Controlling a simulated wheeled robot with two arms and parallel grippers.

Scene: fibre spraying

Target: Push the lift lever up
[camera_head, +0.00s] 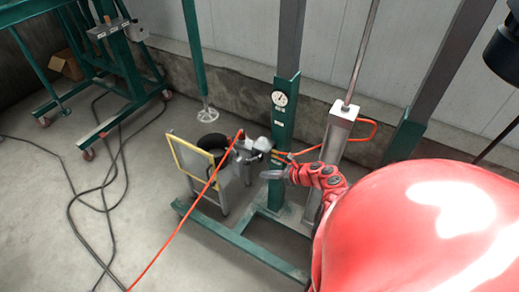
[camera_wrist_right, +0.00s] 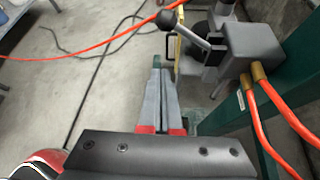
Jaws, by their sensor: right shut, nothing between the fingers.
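The lift lever (camera_wrist_right: 186,33) shows in the right wrist view as a short metal rod with a black ball knob (camera_wrist_right: 166,19). It is joined to a grey valve block (camera_wrist_right: 255,50) with brass fittings. In the head view the valve block (camera_head: 262,145) sits beside the green post, and the lever is too small to make out clearly. My right gripper (camera_head: 265,174) is shut and empty, just below the valve block in the head view. In the wrist view its fingertips (camera_wrist_right: 160,72) lie below the knob in the picture, apart from it. My left gripper is not in view.
Orange hoses (camera_wrist_right: 262,115) run from the valve block. A yellow-framed panel (camera_head: 190,160) is to the left. Black cables (camera_head: 75,200) lie on open floor.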

